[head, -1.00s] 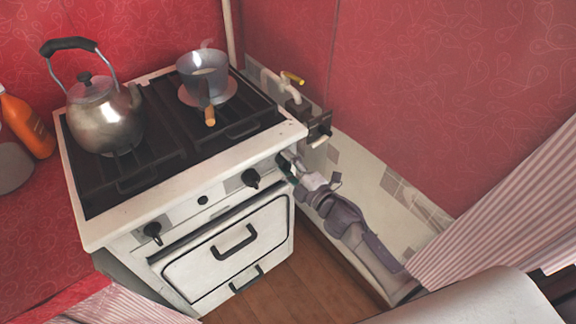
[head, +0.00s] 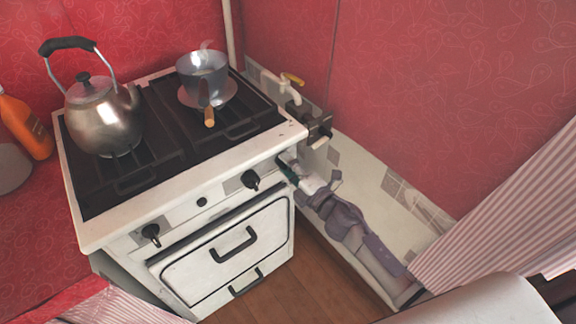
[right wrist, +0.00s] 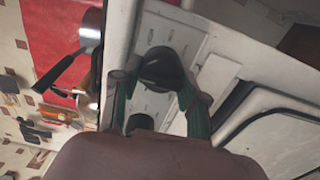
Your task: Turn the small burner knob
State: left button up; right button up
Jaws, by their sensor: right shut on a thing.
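My right gripper (head: 287,168) is at the right end of the stove's front panel. In the right wrist view, its green-padded fingers (right wrist: 158,88) are shut on a dark round burner knob (right wrist: 162,66), one on each side. In the head view the gripper hides this knob. A second dark round part (right wrist: 140,122) shows closer to my palm, partly covered. Two other black knobs, one near the middle right (head: 250,180) and one at the left (head: 152,232), stand free on the panel. My left gripper is in neither view.
A metal kettle (head: 103,122) and a steaming pot (head: 203,85) with a wooden handle stand on the stove top (head: 150,200). A black oven handle (head: 233,244) juts out below the panel. A gas pipe with a yellow valve (head: 292,79) is close to the right.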

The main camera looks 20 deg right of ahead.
jog(key=o, duration=1.1)
jog(key=shift+s, duration=0.1)
jog(key=v, duration=1.2)
